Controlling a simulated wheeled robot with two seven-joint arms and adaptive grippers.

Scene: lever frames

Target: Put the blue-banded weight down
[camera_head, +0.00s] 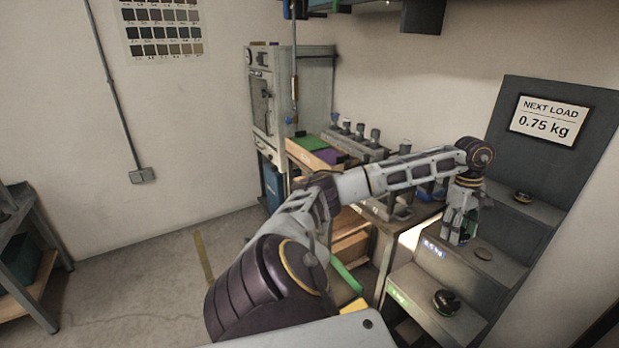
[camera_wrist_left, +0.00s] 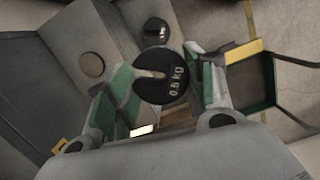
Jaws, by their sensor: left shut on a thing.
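In the left wrist view a black round slotted weight marked 0.5 kg (camera_wrist_left: 150,88) is between the green-padded fingers of my left gripper (camera_wrist_left: 165,92). The gripper is shut on it. No blue band can be made out on it from here. In the head view my left gripper (camera_head: 458,236) points down over the middle step of the grey stepped rack (camera_head: 470,276), near a lit 0.5 kg label (camera_head: 433,246); the held weight is mostly hidden there. Whether it touches the step I cannot tell. My right gripper is not in view.
A round pad (camera_head: 483,254) lies on the middle step, right of the gripper. A dark weight (camera_head: 446,303) stands on the lower step, another (camera_head: 522,196) on the upper step. A sign (camera_head: 547,121) reads NEXT LOAD 0.75 kg. A workbench (camera_head: 388,228) stands left of the rack.

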